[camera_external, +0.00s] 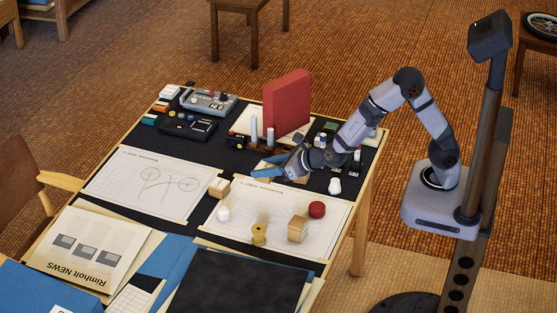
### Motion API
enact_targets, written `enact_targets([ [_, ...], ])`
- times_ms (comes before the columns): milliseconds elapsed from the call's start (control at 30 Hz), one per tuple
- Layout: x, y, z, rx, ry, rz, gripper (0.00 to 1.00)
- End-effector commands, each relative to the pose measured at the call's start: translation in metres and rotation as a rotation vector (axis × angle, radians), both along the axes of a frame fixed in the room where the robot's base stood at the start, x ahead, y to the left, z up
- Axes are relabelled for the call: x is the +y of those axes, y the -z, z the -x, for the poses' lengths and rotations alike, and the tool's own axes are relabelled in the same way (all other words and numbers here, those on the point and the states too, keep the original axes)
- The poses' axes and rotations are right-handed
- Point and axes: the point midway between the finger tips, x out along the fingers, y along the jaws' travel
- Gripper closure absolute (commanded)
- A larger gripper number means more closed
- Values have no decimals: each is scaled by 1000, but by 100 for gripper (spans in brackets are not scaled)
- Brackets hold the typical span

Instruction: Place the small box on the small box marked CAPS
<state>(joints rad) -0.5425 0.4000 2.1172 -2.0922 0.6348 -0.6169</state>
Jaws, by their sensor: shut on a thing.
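My gripper (263,165), with blue fingers, is low over the back half of the drafting table, pointing left. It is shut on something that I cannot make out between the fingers. A small pale box (219,187) with a dark mark stands on the table to the left and nearer than my gripper. A small tan box (298,229) stands on the right paper sheet, in front of my gripper. I cannot read any lettering, so I cannot tell which box is marked CAPS.
A red upright block (287,105) and grey posts (254,130) stand behind my gripper. A red round piece (317,209), a yellow spool (259,234) and white pieces (223,213) stand near the tan box. The left drawing sheet (130,180) is clear.

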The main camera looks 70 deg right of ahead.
Motion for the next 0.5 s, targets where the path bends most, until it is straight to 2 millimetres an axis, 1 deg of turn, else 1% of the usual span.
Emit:
enact_targets([
  [33,-12,-4,-5,6,24,6,83],
  [100,-24,-4,-18,3,52,4,83],
  [167,-32,-4,-33,1,72,2,83],
  [233,-38,-5,-53,0,85,1,83],
  [333,-35,-7,-83,-4,77,-2,83],
  [400,-26,-10,-101,-5,58,-4,83],
  [500,-9,-19,-123,-7,22,-4,83],
])
